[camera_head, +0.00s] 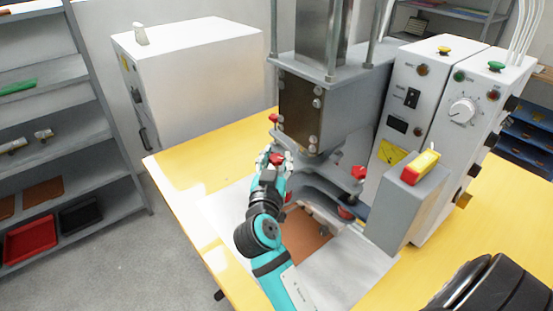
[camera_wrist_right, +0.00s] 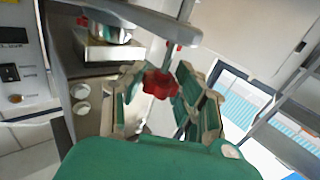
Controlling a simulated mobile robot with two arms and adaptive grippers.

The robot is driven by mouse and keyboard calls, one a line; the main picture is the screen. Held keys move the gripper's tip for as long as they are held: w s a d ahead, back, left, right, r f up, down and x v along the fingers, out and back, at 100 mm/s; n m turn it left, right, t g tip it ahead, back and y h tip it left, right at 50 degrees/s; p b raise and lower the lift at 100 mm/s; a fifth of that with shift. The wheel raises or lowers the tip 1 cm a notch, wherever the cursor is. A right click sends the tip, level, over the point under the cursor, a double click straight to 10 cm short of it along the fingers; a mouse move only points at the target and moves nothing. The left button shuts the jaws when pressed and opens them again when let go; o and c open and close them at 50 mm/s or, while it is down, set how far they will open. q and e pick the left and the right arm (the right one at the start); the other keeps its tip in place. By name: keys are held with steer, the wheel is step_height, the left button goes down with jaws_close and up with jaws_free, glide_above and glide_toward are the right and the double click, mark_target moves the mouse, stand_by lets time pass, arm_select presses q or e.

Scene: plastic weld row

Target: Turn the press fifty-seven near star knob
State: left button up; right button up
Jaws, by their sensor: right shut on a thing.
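The press (camera_head: 310,110) stands on the yellow table, with a brown-faced block under a grey plate and several red star knobs around its lower plate. My right gripper (camera_head: 272,163) is at the left front corner of that plate, shut on a red star knob (camera_head: 277,158). In the right wrist view the same red knob (camera_wrist_right: 160,83) sits between the two green-padded fingers of my right gripper (camera_wrist_right: 158,78), below a threaded stud. Other red knobs show at the right front (camera_head: 358,172) and the back left (camera_head: 273,117). My left gripper is not in view.
Right of the press stand grey control boxes (camera_head: 460,140) and a grey pedestal with a red and yellow switch (camera_head: 420,167). A white cabinet (camera_head: 200,75) stands behind at left, and shelves (camera_head: 70,160) line the left side. The table's left part (camera_head: 190,165) is clear.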

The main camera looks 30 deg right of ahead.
jaws_close()
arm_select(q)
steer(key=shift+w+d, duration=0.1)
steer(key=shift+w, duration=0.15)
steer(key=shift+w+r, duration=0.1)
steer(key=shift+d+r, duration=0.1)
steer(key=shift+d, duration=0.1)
